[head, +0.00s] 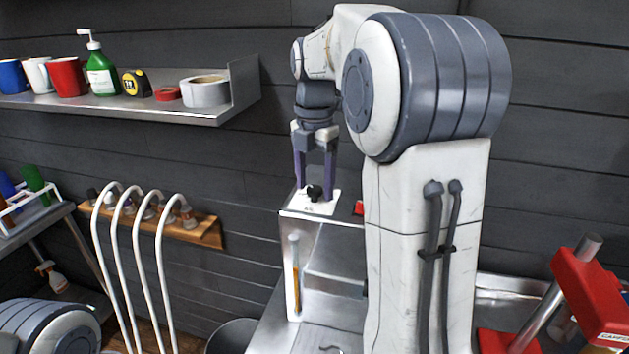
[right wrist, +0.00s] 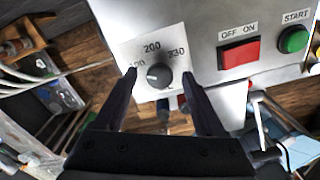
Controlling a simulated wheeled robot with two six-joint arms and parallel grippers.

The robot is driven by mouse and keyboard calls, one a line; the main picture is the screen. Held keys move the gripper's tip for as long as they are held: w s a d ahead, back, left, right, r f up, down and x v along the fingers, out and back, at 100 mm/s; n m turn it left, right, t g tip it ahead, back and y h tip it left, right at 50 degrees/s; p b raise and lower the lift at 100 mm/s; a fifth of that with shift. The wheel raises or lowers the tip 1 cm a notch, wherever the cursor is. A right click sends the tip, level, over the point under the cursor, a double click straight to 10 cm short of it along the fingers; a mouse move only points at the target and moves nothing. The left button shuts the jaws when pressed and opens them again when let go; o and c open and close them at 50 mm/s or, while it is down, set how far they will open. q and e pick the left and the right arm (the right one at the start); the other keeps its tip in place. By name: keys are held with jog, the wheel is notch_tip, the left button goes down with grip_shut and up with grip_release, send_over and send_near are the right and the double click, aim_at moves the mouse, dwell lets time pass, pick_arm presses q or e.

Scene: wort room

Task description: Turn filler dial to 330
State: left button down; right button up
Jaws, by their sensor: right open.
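The filler dial (right wrist: 159,75) is a dark round knob on a white plate marked 100, 200 and 330, the 100 partly covered by a finger. A small pale mark shows on its left part; I cannot tell surely which number it points to. In the head view the dial (head: 314,192) sits on top of the filler (head: 293,262), a pale metal box. My right gripper (head: 315,182) points down over it, open. In the right wrist view its fingers (right wrist: 160,78) stand either side of the knob with gaps. My left gripper is out of view.
A red OFF/ON switch (right wrist: 239,53) and a green START button (right wrist: 293,39) are on the same panel. White hoses (head: 160,270) curve up at the left. A shelf (head: 130,108) with cups and tape is on the wall. A red device (head: 590,295) stands at the right.

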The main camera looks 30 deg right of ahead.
grip_shut()
